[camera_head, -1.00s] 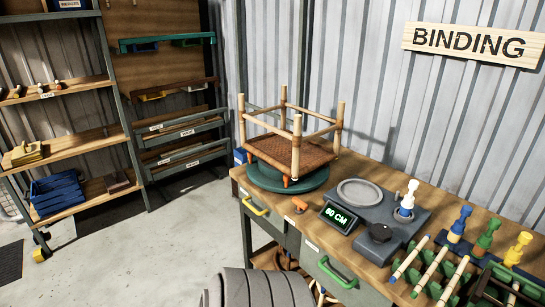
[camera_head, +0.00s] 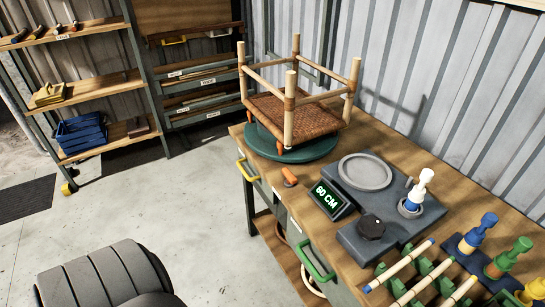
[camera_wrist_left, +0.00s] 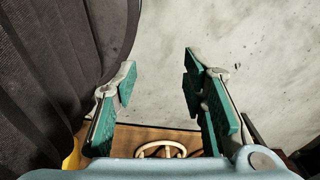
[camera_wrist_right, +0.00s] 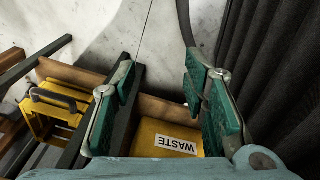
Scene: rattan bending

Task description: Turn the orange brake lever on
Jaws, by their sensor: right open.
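The orange brake lever (camera_head: 290,177) is a small handle on the near left edge of the workbench (camera_head: 375,127). It sits in front of the green round turntable (camera_head: 322,152), which carries an upturned rattan stool frame (camera_head: 296,116) with a woven seat. Neither gripper shows in the head view. My left gripper (camera_wrist_left: 160,68) is open and empty in the left wrist view, above the floor and a wooden surface with a pale ring. My right gripper (camera_wrist_right: 161,68) is open and empty in the right wrist view, near a yellow WASTE bin (camera_wrist_right: 160,141). Neither wrist view shows the lever.
A grey device (camera_head: 388,225) with a 60 CM display (camera_head: 332,199) stands right of the lever. Drawer handles, yellow (camera_head: 248,170) and green (camera_head: 314,262), jut from the bench front. Open floor (camera_head: 180,210) lies left.

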